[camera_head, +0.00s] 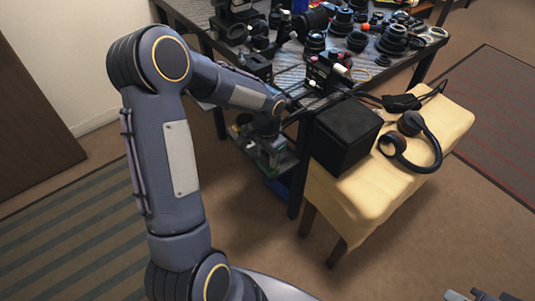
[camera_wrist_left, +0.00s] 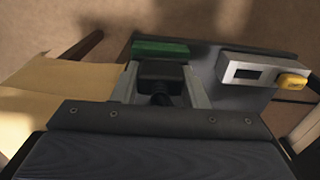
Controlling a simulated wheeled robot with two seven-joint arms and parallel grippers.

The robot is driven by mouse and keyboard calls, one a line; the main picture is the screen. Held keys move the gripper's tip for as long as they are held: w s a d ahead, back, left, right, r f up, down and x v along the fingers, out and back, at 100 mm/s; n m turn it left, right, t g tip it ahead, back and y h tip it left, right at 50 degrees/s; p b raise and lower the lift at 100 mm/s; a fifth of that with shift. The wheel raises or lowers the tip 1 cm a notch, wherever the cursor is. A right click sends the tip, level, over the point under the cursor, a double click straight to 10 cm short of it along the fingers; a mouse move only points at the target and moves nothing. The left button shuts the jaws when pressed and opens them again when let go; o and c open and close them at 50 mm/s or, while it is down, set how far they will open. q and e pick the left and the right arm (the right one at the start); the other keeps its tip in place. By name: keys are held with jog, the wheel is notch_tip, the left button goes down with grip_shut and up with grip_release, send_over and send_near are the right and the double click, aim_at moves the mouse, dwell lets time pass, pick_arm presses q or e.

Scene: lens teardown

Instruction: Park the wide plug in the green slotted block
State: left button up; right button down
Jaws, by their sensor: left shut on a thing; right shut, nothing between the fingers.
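In the left wrist view, my left gripper (camera_wrist_left: 160,88) is shut on a black plug (camera_wrist_left: 162,72), with one grey finger on each side of it. The green block (camera_wrist_left: 160,48) lies just beyond the plug on a dark grey board. Its slot cannot be made out, and I cannot tell whether the plug touches it. In the head view, my left gripper (camera_head: 266,128) is small and dark, over the low shelf beneath the table. The tips of my right gripper (camera_head: 480,296) show at the bottom right edge, shut and empty.
A pale slotted block (camera_wrist_left: 240,70) and a yellow piece (camera_wrist_left: 292,81) are to the right on the dark board (camera_wrist_left: 206,60). A black box (camera_head: 345,135) and headphones (camera_head: 410,145) rest on a cloth-covered stool (camera_head: 375,195). The table (camera_head: 300,92) above is crowded with lens parts.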

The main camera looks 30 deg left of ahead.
pick_arm(q)
jog(key=shift+f, duration=0.25)
dwell(0.5)
jog(key=o, duration=1.3)
jog(key=shift+c, duration=0.2)
jog(key=shift+r, duration=0.1)
notch_tip(320, 180, up, 7)
jog(key=shift+p, duration=0.95)
jog(key=shift+r, duration=0.35)
